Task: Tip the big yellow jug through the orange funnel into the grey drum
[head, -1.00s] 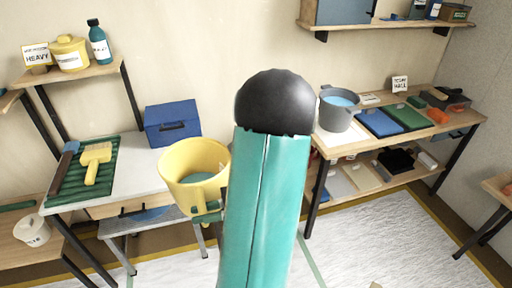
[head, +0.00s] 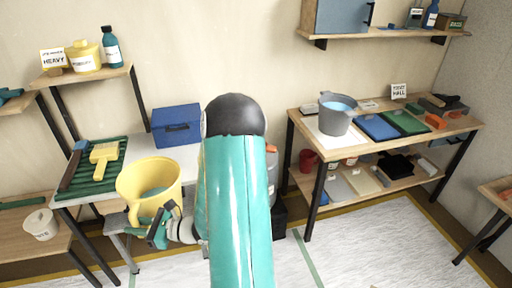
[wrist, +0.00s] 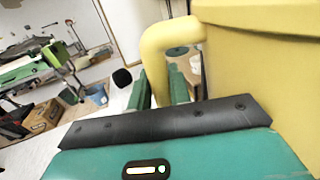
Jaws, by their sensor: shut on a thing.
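The big yellow jug (head: 140,190) hangs in front of the white table at the left, roughly upright, with bluish liquid showing inside. My gripper (head: 160,228) is shut on its handle at the jug's lower right side. In the wrist view the jug's yellow wall (wrist: 262,65) fills the right side, and its handle (wrist: 158,58) runs down between my green fingers (wrist: 160,92). A sliver of the orange funnel (head: 271,148) shows just right of my arm, above a strip of the grey drum (head: 272,170). My arm hides most of both.
A blue box (head: 176,125) and a green tray (head: 88,172) with a yellow brush stand on the left table. A grey bucket (head: 334,118) of blue liquid stands on the right bench (head: 350,150). A red cup (head: 308,160) is below it. The front floor is open.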

